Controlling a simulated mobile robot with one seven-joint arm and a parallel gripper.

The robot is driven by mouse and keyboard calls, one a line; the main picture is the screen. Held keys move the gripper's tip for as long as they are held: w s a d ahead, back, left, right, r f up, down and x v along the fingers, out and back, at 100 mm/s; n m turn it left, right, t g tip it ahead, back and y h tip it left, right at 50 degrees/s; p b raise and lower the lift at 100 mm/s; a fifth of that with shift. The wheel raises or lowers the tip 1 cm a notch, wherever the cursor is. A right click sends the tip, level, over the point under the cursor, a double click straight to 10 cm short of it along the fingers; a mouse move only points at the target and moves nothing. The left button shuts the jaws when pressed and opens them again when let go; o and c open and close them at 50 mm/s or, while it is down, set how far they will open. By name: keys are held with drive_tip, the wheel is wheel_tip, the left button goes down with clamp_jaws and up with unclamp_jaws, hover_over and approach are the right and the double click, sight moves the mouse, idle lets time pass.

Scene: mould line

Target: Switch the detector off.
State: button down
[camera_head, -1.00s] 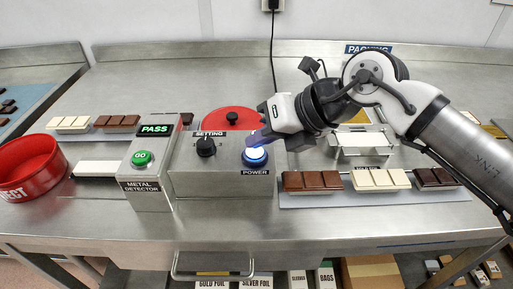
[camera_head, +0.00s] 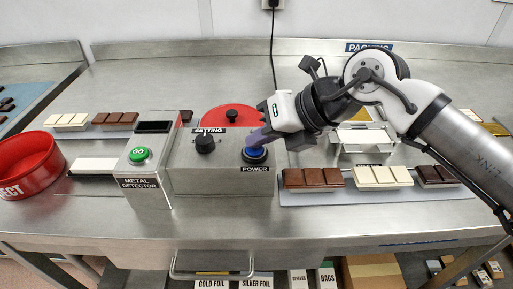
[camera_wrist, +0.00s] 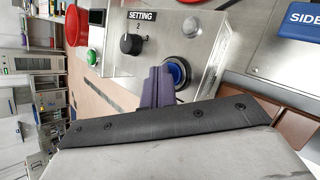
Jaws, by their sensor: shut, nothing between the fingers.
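The metal detector (camera_head: 225,177) is a grey steel box on the bench. Its blue power button (camera_head: 256,153) sits at the right of its top face and is unlit. The button also shows in the wrist view (camera_wrist: 178,74). The display (camera_head: 154,127) above the green GO button (camera_head: 140,155) is dark. My gripper (camera_head: 258,140) is shut and empty, its purple fingertips at the power button. In the wrist view the fingertips (camera_wrist: 158,84) overlap the button's near edge; I cannot tell whether they touch it.
A black setting knob (camera_head: 205,144) stands left of the button. A red reject bin (camera_head: 28,165) is at the left. A tray of chocolate bars (camera_head: 375,195) lies close at the right.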

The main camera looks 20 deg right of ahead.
sight(260, 150)
idle(0.4)
drive_tip(key=shift+r, duration=0.45)
drive_tip(key=shift+r+p, duration=1.5)
drive_tip(key=shift+r, duration=1.45)
